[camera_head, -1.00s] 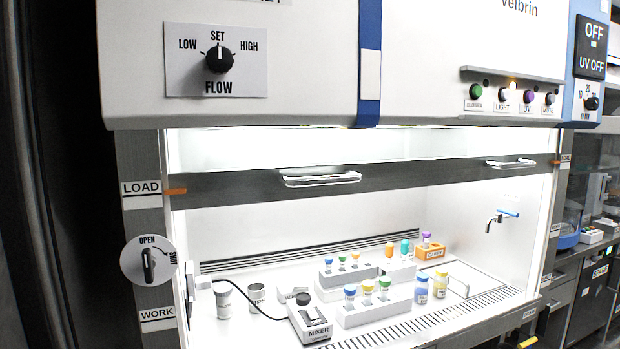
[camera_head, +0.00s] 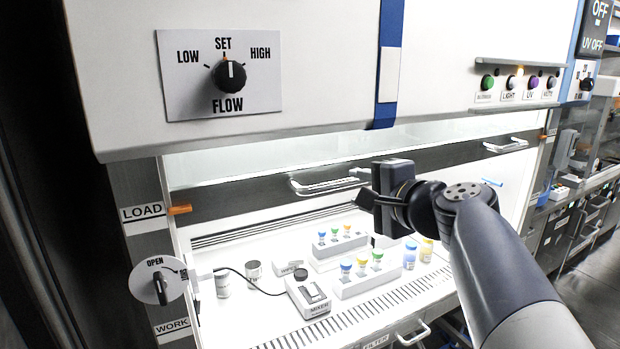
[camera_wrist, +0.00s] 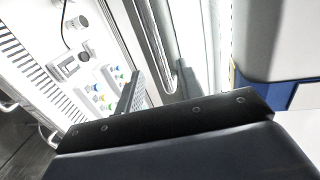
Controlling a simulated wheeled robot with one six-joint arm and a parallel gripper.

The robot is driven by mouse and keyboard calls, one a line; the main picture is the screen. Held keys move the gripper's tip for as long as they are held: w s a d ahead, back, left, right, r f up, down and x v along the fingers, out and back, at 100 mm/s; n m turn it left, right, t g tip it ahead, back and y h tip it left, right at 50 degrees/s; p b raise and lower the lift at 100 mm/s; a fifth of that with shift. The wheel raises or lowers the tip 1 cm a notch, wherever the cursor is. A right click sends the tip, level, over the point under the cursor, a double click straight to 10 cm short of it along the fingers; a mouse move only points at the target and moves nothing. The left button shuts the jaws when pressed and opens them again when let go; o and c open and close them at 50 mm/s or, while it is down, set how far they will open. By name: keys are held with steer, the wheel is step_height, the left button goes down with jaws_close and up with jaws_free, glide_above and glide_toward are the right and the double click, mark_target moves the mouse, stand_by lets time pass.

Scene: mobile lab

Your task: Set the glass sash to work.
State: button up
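The glass sash (camera_head: 240,198) has a dark lower rail, whose left end stands by the orange mark next to the LOAD label (camera_head: 142,212). The WORK label (camera_head: 172,327) is lower on the same post. The rail has a clear left handle (camera_head: 322,188) and a right handle (camera_head: 506,146). My gripper (camera_head: 364,186) is open and empty by the right end of the left handle, fingers pointing left. In the wrist view, the handle (camera_wrist: 172,78) shows between my gripper's fingers (camera_wrist: 160,92); contact cannot be told.
Inside the cabinet stand a mixer (camera_head: 308,296), a front vial rack (camera_head: 362,283), a back rack (camera_head: 338,250) and loose bottles. An OPEN/SHUT knob (camera_head: 160,288) is on the left post. The FLOW dial (camera_head: 228,76) is above on the hood.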

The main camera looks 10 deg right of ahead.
mark_target(344, 184)
steer(key=x, duration=0.7)
steer(key=shift+p, duration=0.4)
steer(key=shift+s, duration=0.1)
steer(key=shift+c, duration=0.3)
jaws_close()
